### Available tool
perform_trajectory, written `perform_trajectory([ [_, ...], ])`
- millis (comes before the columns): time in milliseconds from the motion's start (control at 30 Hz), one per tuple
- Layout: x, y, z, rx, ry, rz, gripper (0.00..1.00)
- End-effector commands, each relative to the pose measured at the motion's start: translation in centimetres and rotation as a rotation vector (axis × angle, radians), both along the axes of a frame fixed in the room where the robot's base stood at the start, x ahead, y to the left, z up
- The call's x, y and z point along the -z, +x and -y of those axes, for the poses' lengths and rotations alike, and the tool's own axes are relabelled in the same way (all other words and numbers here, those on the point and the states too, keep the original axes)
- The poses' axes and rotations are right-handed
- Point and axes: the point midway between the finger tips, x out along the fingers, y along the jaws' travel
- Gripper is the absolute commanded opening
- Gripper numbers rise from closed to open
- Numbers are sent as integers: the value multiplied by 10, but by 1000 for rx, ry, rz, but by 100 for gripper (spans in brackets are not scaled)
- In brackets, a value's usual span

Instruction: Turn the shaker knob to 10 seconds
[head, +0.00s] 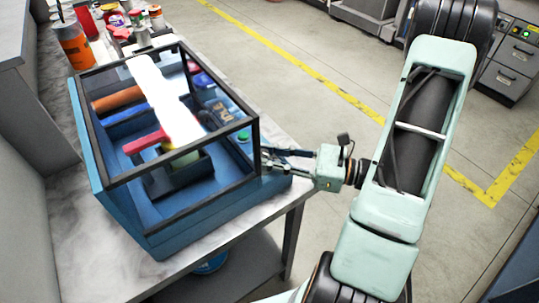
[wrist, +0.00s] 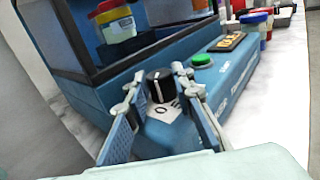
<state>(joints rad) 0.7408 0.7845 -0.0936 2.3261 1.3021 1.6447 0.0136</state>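The shaker knob (wrist: 158,88) is black with a white pointer line and sits on the blue front panel of the shaker machine (wrist: 85,108). A white label (wrist: 164,110) with a dark mark lies beside it; its print is too small to read. My gripper (wrist: 158,76) has its two fingers apart, one on each side of the knob. I cannot tell whether the fingertips touch it. In the head view the shaker machine (head: 178,238) is a blue box with a dark-framed clear cover, and my gripper (head: 270,157) is at its right side. The knob is hidden there.
Bottles and cups, including an orange one (head: 75,48), stand at the table's far end. The floor to the right is open.

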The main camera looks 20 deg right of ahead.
Motion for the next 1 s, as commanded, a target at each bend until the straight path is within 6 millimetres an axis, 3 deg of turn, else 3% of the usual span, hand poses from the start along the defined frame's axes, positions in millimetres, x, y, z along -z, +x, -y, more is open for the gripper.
perform_trajectory([
  [133,0,0,0,0,0,0,0],
  [567,1,2,2,-90,-4,0,0],
  [1000,2,8,3,-465,-6,2,0],
])
